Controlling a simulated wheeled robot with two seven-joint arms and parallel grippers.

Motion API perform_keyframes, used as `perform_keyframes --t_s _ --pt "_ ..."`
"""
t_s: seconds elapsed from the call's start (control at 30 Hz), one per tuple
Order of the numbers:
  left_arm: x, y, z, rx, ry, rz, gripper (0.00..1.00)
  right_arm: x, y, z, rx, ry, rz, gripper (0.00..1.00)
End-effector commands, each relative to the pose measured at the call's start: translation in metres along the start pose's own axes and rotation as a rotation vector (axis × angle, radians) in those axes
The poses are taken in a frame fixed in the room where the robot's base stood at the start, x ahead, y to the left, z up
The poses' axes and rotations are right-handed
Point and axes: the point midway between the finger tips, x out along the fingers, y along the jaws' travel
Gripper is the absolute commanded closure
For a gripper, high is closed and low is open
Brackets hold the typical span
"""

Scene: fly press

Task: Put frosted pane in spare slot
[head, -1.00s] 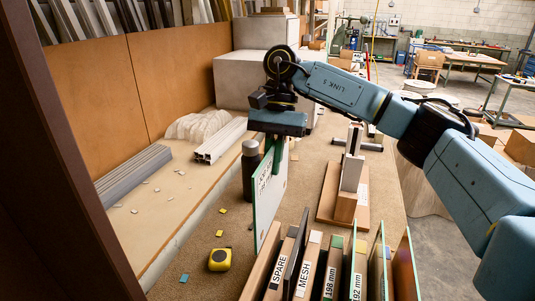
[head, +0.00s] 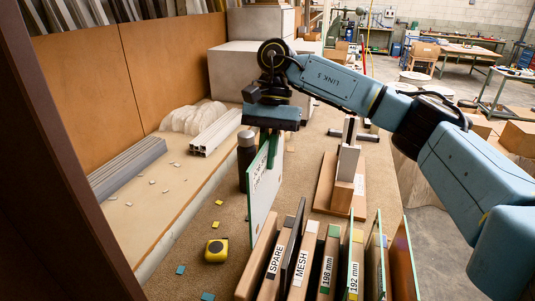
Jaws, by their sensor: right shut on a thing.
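My right gripper (head: 272,138) is shut on the top edge of a pale pane (head: 262,195) with a green-tinted edge and dark lettering, mostly unreadable. I take it to be the frosted pane. It hangs upright, just behind and left of the slotted rack. The rack's wooden dividers carry labels; the spare slot label (head: 276,260) is at the left end, beside the mesh label (head: 301,268). A dark panel (head: 294,245) stands between those two dividers. My left gripper is not in view.
Other panes (head: 373,255) stand in the rack to the right. A yellow tape measure (head: 217,250) lies left of the rack. A dark bottle (head: 246,155) stands behind the held pane. A wooden stand with a pale upright block (head: 347,163) is behind the rack.

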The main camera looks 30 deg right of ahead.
Motion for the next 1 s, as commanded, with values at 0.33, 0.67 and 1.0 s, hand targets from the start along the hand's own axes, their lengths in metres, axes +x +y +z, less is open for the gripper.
perform_keyframes --t_s 0.33,0.67,1.0 --pt "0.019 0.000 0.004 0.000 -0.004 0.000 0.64 0.022 0.000 -0.009 -0.002 0.001 -0.003 1.00" --pt "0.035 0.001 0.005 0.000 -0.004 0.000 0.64 0.042 0.000 -0.017 -0.001 0.000 -0.002 1.00" --pt "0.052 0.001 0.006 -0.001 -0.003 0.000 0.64 0.062 0.000 -0.025 -0.002 0.000 -0.003 1.00"
